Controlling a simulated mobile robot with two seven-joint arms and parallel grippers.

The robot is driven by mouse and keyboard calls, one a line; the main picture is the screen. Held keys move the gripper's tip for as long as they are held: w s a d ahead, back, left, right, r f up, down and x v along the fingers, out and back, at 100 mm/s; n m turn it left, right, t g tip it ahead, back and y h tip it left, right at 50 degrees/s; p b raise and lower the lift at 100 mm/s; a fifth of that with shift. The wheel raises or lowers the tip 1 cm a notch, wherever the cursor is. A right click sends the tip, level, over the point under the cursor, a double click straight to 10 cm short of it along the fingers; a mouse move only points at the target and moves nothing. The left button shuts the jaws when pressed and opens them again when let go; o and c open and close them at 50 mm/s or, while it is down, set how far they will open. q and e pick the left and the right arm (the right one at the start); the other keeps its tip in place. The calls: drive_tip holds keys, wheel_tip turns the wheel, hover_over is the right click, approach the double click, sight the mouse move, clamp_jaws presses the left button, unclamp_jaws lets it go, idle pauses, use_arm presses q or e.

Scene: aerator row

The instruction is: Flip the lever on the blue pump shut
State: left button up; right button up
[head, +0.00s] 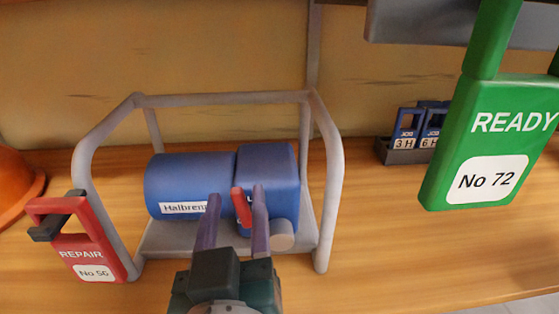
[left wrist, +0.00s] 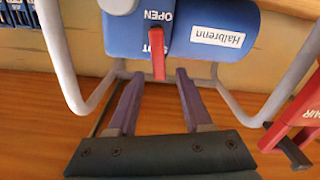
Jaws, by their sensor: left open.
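The blue pump (head: 192,182) lies inside a grey tube frame on the wooden surface, with a label reading "Halbrenn". Its red lever (head: 241,207) is on the front of the square blue end block. In the left wrist view the pump (left wrist: 210,30) shows upside down, with the word "OPEN" beside the lever (left wrist: 157,56) and another word partly covered by it. My left gripper (head: 232,203) is open, its two purple fingers on either side of the lever in the head view. In the left wrist view the gripper (left wrist: 156,75) has the lever between its fingertips, apart from both. My right gripper is not in view.
The grey frame (head: 328,190) surrounds the pump. A red "REPAIR No 56" tag (head: 92,250) hangs at its left. A green "READY No 72" tag (head: 490,140) is at the right, close to the camera. An orange rounded object (head: 15,185) and a rack of blue tags (head: 408,150) stand farther out.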

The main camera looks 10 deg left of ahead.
use_arm(q)
drive_tip(key=shift+w, duration=0.1)
drive_tip(key=shift+c, duration=0.3)
clamp_jaws()
